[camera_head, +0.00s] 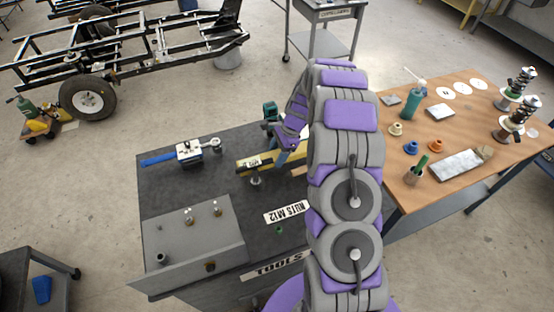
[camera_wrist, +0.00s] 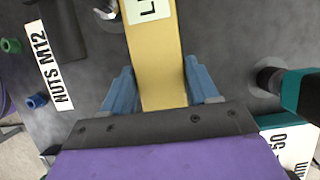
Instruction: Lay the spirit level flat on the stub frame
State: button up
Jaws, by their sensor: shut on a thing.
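The yellow spirit level (camera_head: 249,168) is over the dark bench top, with a white label on it. In the wrist view the level (camera_wrist: 158,75) runs away from me between the blue fingers of my gripper (camera_wrist: 160,88), which is shut on it. In the head view my gripper (camera_head: 286,147) reaches the level from above; my arm hides part of its right side. I cannot tell whether the level touches the bench. A grey plate with several upright studs (camera_head: 195,243), perhaps the stub frame, is at the bench's front left, apart from the level.
A blue-handled tool (camera_head: 158,159) and a small white-and-blue box (camera_head: 189,151) lie at the back left of the bench. A NUTS M12 label (camera_head: 286,212) lies in front of the level. A wooden table (camera_head: 450,112) with several parts stands right.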

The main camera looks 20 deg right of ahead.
notch_tip(320, 180, down, 3)
jog(key=shift+b, duration=0.3)
jog(key=shift+r, duration=0.1)
jog(key=o, duration=1.4)
